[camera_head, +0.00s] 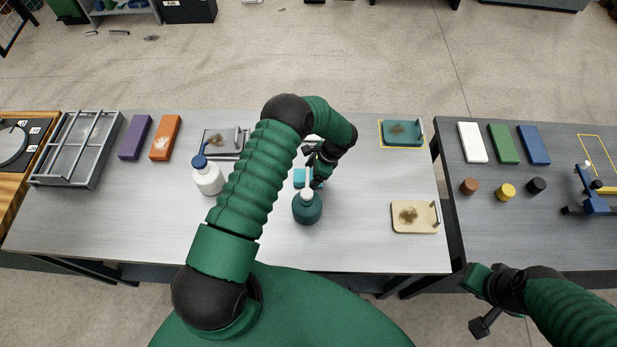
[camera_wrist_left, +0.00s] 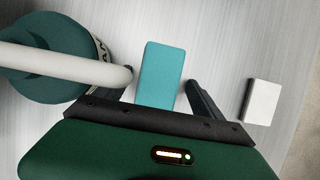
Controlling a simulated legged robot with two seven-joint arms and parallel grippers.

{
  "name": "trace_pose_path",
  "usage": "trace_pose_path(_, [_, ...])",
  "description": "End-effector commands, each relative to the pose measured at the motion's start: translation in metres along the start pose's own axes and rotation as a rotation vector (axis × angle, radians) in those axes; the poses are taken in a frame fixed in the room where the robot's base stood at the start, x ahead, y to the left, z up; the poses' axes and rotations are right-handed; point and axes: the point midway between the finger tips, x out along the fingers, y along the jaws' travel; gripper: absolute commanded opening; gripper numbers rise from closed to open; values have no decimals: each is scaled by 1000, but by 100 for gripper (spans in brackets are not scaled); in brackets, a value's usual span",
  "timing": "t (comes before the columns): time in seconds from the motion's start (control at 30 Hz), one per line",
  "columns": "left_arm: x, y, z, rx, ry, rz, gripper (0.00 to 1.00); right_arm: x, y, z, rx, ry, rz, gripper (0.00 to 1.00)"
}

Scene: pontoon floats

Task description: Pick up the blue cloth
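The blue cloth is a flat light-blue block (camera_head: 299,178) on the grey table, partly hidden by my left gripper in the head view. In the left wrist view the cloth (camera_wrist_left: 160,68) lies between the two fingers of my left gripper (camera_wrist_left: 164,88). The fingers are apart, with a clear gap to the right finger; the left finger is mostly hidden behind a white nozzle. In the head view the left gripper (camera_head: 316,170) is over the cloth. My right gripper (camera_head: 483,303) is off the table's front edge, too unclear to tell its opening.
A dark green pump bottle (camera_head: 307,210) with a white nozzle (camera_wrist_left: 65,65) stands close beside the left gripper. A white bottle (camera_head: 207,180) stands left. A white block (camera_wrist_left: 262,101) lies right of the cloth in the wrist view. A dark blue block (camera_head: 534,145) is on the right table.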

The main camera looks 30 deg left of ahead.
Motion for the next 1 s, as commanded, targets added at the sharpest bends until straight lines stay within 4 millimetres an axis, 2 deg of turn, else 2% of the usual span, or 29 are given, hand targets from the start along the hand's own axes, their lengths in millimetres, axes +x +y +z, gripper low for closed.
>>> trace_pose_path(0.07, [0,0,0,0,0,1,65,0,0,0,0,0,0,34])
trace_pose_path(0.43, [0,0,0,0,0,1,17,0,0,0,0,0,0,34])
trace_pose_path(0.8, [-6,0,3,-1,0,1,16,-8,0,-2,0,1,0,34])
trace_pose_path(1.0, [-26,-1,11,-2,1,-2,16,10,0,2,0,0,0,34])
